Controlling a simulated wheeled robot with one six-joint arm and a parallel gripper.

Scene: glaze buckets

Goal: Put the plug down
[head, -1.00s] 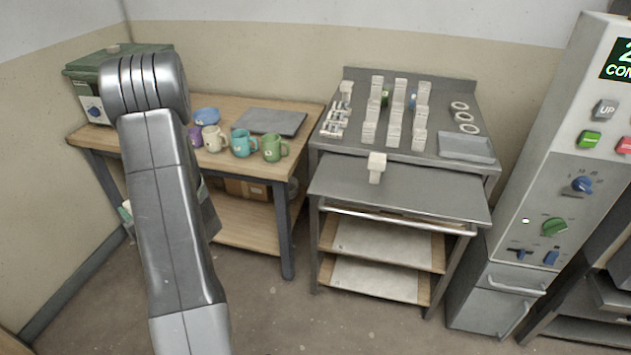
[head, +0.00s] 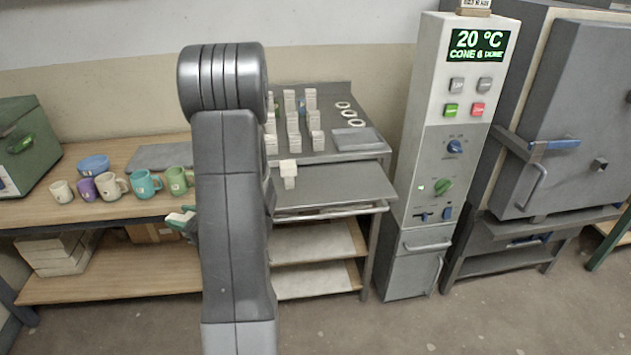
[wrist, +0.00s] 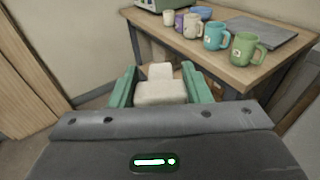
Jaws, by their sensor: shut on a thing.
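My gripper (wrist: 160,82) has teal fingers and is shut on a white stepped block, the plug (wrist: 160,91), as the wrist view shows. The plug is held off the floor, apart from the wooden table beyond it. In the head view a green fingertip (head: 181,219) shows left of my arm, in front of the table; the rest of the gripper is hidden behind the arm. A similar pale block (head: 289,173) stands on the pull-out shelf (head: 345,187) of the metal stand.
The wooden table (head: 27,211) bears several mugs, a blue bowl (head: 93,164) and a grey slab (head: 160,156). The metal stand's top holds several white pieces and a grey tray (head: 357,140). The pull-out shelf is bare right of its block. A control cabinet (head: 430,190) and kiln (head: 572,120) stand right.

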